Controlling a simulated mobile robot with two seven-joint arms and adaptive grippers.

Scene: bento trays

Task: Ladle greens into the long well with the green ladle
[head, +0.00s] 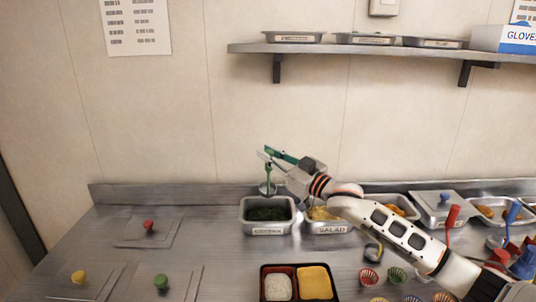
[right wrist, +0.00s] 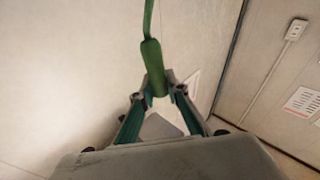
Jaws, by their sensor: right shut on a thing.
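My right gripper (head: 268,154) is shut on the handle of the green ladle (head: 268,174), above the metal pan of dark greens (head: 268,229). The ladle hangs about upright, its metal bowl just above the back of the pan; I cannot tell whether it holds greens. In the right wrist view the green handle (right wrist: 152,62) sits between the fingertips (right wrist: 160,92). The black bento tray (head: 263,284) is at the bottom edge, with white food in a red well and a yellow well beside it. Its lower part is cut off, and no long well can be made out. My left gripper is out of view.
A pan labelled salad (head: 331,229) stands right of the greens, partly behind my right arm. Small cups (head: 369,277) lie right of the bento tray. Lids with red (head: 149,225), yellow and green knobs lie at left. A shelf (head: 350,49) is above.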

